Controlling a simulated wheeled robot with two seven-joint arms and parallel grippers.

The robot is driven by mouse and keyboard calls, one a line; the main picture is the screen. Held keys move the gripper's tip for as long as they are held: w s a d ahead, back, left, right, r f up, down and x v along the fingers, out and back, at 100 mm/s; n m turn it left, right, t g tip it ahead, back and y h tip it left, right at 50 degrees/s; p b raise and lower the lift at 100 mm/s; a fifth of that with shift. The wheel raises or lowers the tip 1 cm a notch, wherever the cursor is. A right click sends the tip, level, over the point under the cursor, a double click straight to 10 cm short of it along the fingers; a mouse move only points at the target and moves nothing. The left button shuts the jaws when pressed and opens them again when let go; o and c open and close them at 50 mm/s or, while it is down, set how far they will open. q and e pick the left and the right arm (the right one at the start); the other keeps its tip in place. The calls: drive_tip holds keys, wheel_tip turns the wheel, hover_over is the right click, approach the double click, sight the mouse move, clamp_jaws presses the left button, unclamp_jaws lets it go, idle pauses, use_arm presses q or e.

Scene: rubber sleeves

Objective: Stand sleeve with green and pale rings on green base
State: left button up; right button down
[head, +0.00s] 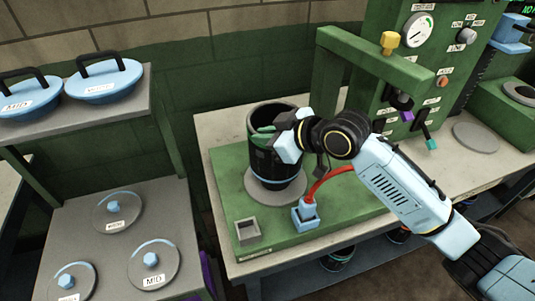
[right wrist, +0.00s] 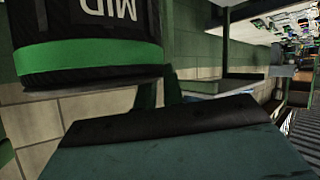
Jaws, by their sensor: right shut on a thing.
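The sleeve (head: 262,163) is a black, open-topped cylinder, upright over the round grey plate (head: 254,193) of the green base (head: 228,178). Green shows near its top and a thin pale ring near its bottom. I cannot tell whether its bottom touches the plate. My right gripper (head: 283,142) is shut on its upper right side; the far fingertip is partly hidden. In the right wrist view the sleeve (right wrist: 85,25) shows close up, with a green band and upside-down "MID" lettering. My left gripper is not in view.
A green press frame (head: 385,62) and control panel (head: 440,45) stand behind and right. A blue fitting with a red hose (head: 306,214) and a small grey square socket (head: 247,231) are on the base's front. Blue-lidded pots (head: 104,80) and grey lids (head: 154,265) lie left.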

hover_over(265, 171)
drive_tip(key=shift+w+f, duration=0.1)
drive_tip(key=shift+f, duration=2.5)
drive_tip(key=c, duration=1.5)
unclamp_jaws()
drive_tip(key=shift+f, duration=0.1)
drive_tip(key=shift+d, duration=0.1)
drive_tip(key=v, duration=1.2)
